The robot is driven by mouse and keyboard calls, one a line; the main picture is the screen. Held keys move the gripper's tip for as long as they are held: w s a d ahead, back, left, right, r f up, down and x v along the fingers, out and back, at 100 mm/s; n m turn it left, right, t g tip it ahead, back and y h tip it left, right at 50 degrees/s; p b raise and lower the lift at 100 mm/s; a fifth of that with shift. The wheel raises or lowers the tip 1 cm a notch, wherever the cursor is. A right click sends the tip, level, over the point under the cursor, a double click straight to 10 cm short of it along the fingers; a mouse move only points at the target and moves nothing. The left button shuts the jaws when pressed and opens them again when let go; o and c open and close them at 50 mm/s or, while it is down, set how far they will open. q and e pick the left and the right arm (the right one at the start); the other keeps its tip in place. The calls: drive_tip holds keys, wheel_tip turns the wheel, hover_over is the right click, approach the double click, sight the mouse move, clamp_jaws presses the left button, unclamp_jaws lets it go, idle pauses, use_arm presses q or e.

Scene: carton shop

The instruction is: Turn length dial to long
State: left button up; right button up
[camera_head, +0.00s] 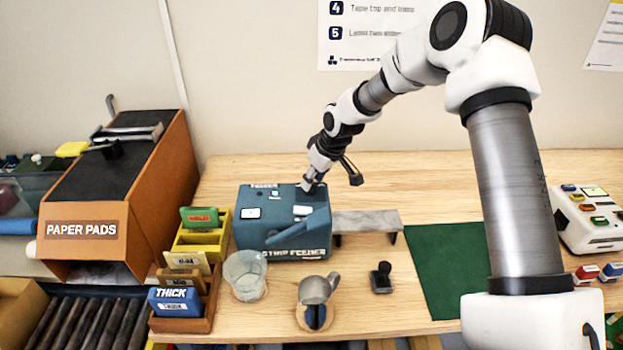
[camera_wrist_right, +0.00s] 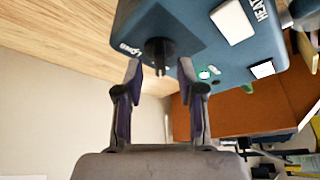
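The teal strip feeder (camera_head: 284,228) stands on the wooden bench, left of centre. In the right wrist view its face shows a black dial (camera_wrist_right: 157,48) on a dark square plate, with small white lettering beside it. My right gripper (camera_head: 312,186) is over the feeder's top right corner. In the wrist view my right gripper (camera_wrist_right: 160,70) is open, one finger on each side of the dial's tip. I cannot tell whether either finger touches it. In the head view the gripper hides the dial. My left gripper is not in view.
A grey metal strip stand (camera_head: 366,222) is right of the feeder. A clear cup (camera_head: 246,272), a metal scoop (camera_head: 318,290) and a black stamp (camera_head: 381,277) stand in front. The orange paper pads dispenser (camera_head: 160,190) is at left. A green mat (camera_head: 445,262) lies at right.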

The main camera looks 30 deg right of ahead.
drive_tip(key=shift+x, duration=0.8)
drive_tip(key=shift+s, duration=0.1)
clamp_jaws()
drive_tip(key=shift+r, duration=0.1)
